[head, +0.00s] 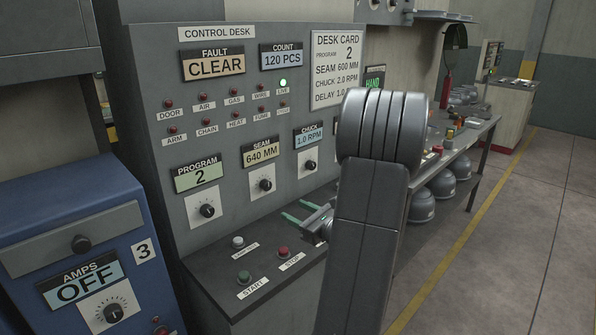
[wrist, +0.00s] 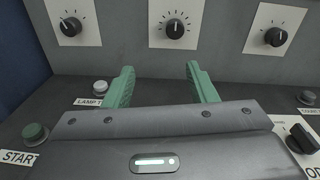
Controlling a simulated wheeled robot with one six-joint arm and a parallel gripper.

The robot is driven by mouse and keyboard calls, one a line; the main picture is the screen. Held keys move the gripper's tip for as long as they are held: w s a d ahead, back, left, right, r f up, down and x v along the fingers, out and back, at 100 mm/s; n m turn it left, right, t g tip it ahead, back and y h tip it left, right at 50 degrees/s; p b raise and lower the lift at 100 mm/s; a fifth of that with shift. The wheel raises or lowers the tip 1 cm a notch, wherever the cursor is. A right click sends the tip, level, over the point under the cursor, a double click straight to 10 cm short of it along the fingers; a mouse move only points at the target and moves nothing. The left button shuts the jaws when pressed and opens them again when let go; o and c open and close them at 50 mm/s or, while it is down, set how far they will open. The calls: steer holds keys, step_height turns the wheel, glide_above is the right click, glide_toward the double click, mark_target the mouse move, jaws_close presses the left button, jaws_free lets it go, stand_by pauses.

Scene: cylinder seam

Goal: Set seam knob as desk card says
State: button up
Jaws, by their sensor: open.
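The seam knob (head: 266,184) is a round black dial on a white plate. The seam display (head: 261,152) above it reads 640 MM. The desk card (head: 338,69) reads program 2, seam 600 MM, chuck 2.0 RPM, with a delay line below. My gripper (head: 294,210) is open and empty, its green fingers low over the desk ledge. In the wrist view the seam knob (wrist: 174,29) is ahead, roughly between and beyond the fingertips of my gripper (wrist: 160,72), apart from them. My arm hides part of the panel right of the chuck knob.
The program knob (head: 207,210), display 2, is left; the chuck knob (head: 310,165), display 1.0 RPM, is right. The start (head: 244,277), stop (head: 283,252) and lamp test (head: 238,242) buttons sit on the ledge. A blue amps unit (head: 70,215) stands left. Fault reads CLEAR.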

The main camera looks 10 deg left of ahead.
mark_target(269, 188)
steer(key=shift+m+t, duration=0.4)
steer(key=p+x, duration=0.1)
steer(key=x, duration=0.3)
steer(key=w+p+x, duration=0.1)
steer(key=x, duration=0.4)
steer(key=d+p+x, duration=0.1)
steer(key=x, duration=0.4)
steer(key=shift+w+d+r, duration=0.15)
steer(key=shift+w+r, duration=0.1)
steer(key=shift+w, duration=0.05)
steer(key=c, duration=1)
